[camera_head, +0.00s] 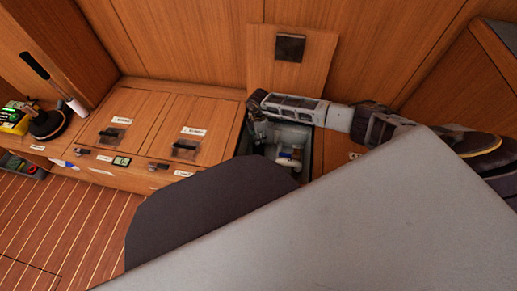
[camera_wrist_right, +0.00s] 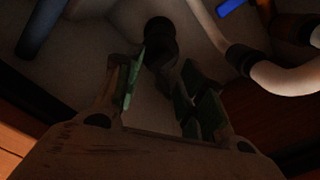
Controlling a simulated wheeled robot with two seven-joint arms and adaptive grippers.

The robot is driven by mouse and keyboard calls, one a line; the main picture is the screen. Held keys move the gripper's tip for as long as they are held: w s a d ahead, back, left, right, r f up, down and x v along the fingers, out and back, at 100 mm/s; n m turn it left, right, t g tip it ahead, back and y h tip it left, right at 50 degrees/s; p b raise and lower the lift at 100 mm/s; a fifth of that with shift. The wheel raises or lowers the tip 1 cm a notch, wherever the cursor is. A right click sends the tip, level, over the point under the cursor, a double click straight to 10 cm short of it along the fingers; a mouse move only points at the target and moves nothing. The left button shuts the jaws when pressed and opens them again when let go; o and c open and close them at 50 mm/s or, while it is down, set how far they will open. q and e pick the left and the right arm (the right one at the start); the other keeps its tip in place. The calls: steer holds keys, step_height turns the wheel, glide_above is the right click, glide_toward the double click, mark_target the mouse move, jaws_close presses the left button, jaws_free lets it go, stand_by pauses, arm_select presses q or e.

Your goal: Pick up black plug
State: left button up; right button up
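A dark, round, plug-like piece, which looks like the black plug (camera_wrist_right: 161,32), stands at the top middle of the right wrist view against a pale surface. My right gripper (camera_wrist_right: 160,88) is open, its green-padded fingers apart with bare pale surface between them. The plug lies beyond the fingertips, roughly in line with the gap; I cannot tell how far. In the head view my right arm comes in from the right and its gripper (camera_head: 257,108) is at the open locker (camera_head: 243,143). The plug cannot be made out there. My left gripper is not in view.
White pipes (camera_wrist_right: 285,78) and a blue part (camera_wrist_right: 237,5) are close at the right of the wrist view. A raised wooden lid (camera_head: 290,75) stands behind the locker. Closed lids (camera_head: 135,110) lie left of it. A yellow-black item (camera_head: 14,120) is far left.

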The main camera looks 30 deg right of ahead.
mark_target(258, 147)
steer(key=shift+f, duration=0.1)
steer(key=shift+d+f+b, duration=0.1)
steer(key=shift+f+b, duration=0.6)
steer(key=shift+f, duration=0.15)
steer(key=shift+f+b, duration=0.55)
steer(key=shift+f, duration=0.2)
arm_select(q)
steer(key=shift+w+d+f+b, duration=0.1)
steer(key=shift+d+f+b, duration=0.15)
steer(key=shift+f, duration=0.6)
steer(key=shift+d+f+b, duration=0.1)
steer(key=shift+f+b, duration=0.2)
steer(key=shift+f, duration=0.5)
arm_select(e)
steer(key=shift+f, duration=0.95)
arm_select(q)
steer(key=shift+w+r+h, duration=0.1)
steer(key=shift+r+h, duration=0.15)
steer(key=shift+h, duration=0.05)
arm_select(e)
jaws_close()
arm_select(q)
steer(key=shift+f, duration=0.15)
